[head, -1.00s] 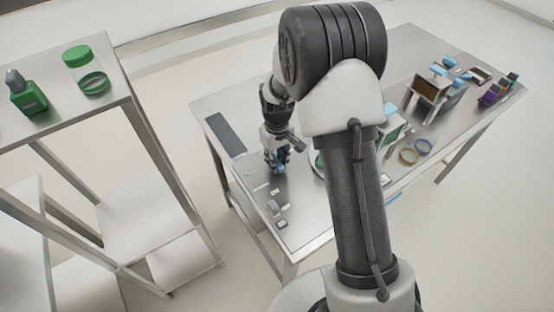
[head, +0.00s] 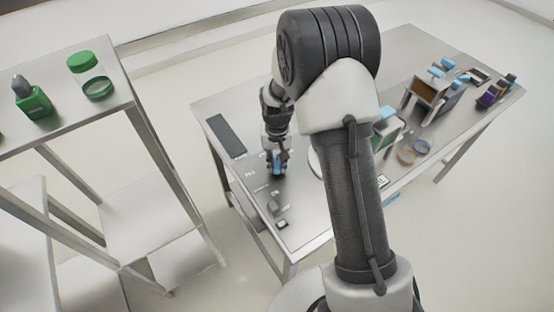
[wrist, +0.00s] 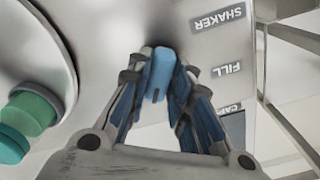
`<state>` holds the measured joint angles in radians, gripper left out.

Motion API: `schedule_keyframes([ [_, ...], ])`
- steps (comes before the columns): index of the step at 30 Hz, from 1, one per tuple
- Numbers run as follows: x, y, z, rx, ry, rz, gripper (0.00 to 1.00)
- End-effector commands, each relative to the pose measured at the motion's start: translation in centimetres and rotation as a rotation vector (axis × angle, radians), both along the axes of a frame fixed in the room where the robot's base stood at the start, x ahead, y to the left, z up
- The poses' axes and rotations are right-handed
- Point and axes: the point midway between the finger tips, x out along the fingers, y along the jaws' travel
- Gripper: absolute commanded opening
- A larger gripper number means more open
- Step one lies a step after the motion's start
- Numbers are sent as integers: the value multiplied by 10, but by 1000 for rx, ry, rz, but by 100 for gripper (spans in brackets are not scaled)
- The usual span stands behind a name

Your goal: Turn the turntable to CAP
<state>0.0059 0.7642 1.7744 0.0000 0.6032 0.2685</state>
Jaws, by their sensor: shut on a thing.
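My gripper (head: 276,167) points down at the left part of the steel table. In the wrist view my gripper (wrist: 160,85) has its fingertips closed on a blue handle (wrist: 158,72), with a dark mark at its near end. The labels SHAKER (wrist: 218,18), FILL (wrist: 218,70) and CAP (wrist: 230,108) run down the right of the handle; CAP is partly hidden by a finger. A round pale disc (wrist: 60,65), probably the turntable, stands at the left of the wrist view and carries a green and teal piece (wrist: 25,120). My arm hides most of this disc in the head view.
The steel table (head: 215,105) holds a dark panel (head: 226,135) at its left and small switches (head: 275,208) at its front. Machines (head: 430,90) and rings (head: 407,155) stand to the right. A shelf (head: 60,75) at the left bears a green bottle (head: 32,97) and a jar (head: 97,88).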

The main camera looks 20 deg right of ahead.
Motion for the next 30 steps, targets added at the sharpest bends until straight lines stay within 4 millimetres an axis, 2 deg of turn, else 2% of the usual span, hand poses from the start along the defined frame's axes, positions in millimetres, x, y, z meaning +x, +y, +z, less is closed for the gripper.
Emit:
schedule_keyframes([
  [15, 0, 0, 0, 0, -1, -418, 0],
  [30, 0, 0, 0, 1, -1, -560, 0],
])
